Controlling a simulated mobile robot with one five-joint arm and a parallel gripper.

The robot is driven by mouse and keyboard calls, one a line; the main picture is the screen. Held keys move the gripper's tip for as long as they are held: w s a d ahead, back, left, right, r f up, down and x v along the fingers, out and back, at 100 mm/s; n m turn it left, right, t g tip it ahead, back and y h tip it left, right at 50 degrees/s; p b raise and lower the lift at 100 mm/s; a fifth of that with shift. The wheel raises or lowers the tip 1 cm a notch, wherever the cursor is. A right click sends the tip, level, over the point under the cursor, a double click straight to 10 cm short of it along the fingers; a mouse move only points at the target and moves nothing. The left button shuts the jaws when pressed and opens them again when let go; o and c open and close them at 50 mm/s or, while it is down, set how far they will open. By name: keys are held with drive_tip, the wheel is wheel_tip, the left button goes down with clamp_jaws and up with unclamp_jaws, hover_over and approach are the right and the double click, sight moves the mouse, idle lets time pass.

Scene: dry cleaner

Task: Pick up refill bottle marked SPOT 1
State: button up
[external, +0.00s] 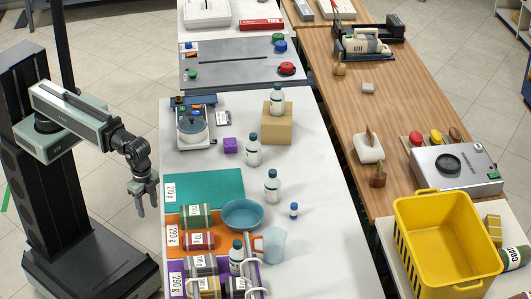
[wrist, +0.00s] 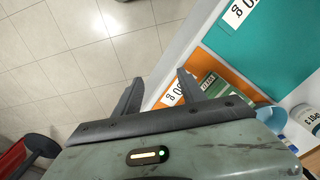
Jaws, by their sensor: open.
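Several white refill bottles with dark caps stand upright in the external view. One is on a cardboard box (external: 277,101), one is behind the middle of the white table (external: 253,152), one is near the blue bowl (external: 272,187), and one is by the purple mat (external: 236,258). Their labels are too small to read there. A white bottle at the right edge of the wrist view (wrist: 304,118) shows part of a label that I cannot read surely. My gripper (external: 143,197) is open and empty, left of the table's edge and apart from every bottle. Its spread fingers show in the wrist view (wrist: 159,82).
A blue bowl (external: 242,214), a clear pitcher (external: 271,246) and a small blue-capped bottle (external: 294,210) stand nearby. A yellow basket (external: 447,240) is at the right.

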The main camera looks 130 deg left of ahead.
idle(0.3)
drive_tip(key=o, duration=0.6)
drive_tip(key=shift+o, duration=0.2)
